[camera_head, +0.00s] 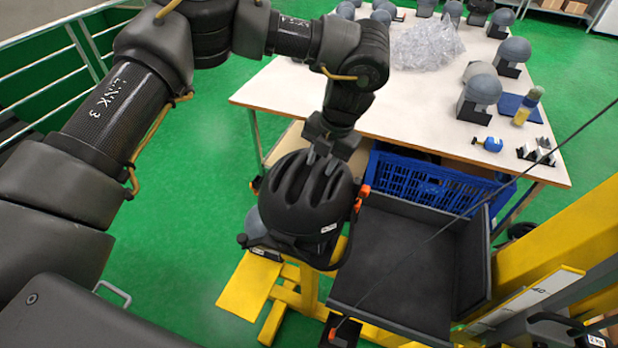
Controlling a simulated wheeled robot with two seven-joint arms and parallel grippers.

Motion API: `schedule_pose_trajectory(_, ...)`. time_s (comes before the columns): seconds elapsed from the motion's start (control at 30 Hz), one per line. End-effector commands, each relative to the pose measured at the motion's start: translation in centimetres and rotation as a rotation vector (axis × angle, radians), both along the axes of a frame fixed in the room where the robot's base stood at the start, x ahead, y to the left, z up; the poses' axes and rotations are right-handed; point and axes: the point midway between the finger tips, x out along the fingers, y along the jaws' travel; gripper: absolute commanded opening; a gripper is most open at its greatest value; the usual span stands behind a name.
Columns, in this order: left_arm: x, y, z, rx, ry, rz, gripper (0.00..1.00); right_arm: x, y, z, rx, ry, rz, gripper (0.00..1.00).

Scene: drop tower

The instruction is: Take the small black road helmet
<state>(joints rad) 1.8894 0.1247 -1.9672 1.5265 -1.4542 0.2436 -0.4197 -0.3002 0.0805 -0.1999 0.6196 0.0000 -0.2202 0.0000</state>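The small black road helmet (300,195) has long vents and a white label near its lower right edge. It sits over a grey headform (256,222) on the yellow drop tower (309,292). My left gripper (322,157) comes down from above, with its fingertips at the top rear of the helmet, touching it or very close. The fingertips are small and dark against the shell, so I cannot tell whether they are closed on it. My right gripper is not in view.
An empty dark tray (400,262) stands right of the helmet. Behind it are a blue crate (420,180) and a white table (400,115) with grey headforms (483,90), clear plastic wrap (425,45) and small tools. Yellow tower parts (565,245) rise at right. Green floor is open at left.

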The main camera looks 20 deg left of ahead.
Motion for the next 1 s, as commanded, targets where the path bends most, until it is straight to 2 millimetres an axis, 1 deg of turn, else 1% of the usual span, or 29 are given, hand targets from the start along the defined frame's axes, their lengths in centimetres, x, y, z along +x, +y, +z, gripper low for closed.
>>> schedule_pose_trajectory(0.1,-0.03,0.08,-0.46,-0.001,0.0,0.0,0.33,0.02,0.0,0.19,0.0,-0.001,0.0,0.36)
schedule_pose_trajectory(0.27,-0.01,0.07,-0.51,-0.001,-0.001,0.0,0.33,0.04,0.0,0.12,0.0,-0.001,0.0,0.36)
schedule_pose_trajectory(0.37,-0.01,0.07,-0.5,0.0,-0.001,0.0,0.23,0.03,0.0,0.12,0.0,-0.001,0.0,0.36)
schedule_pose_trajectory(0.53,-0.01,0.07,-0.5,0.0,-0.001,0.0,0.01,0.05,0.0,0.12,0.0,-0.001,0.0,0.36)
schedule_pose_trajectory(1.0,0.02,0.08,-0.32,0.0,-0.002,0.0,0.0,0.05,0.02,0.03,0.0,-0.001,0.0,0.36)
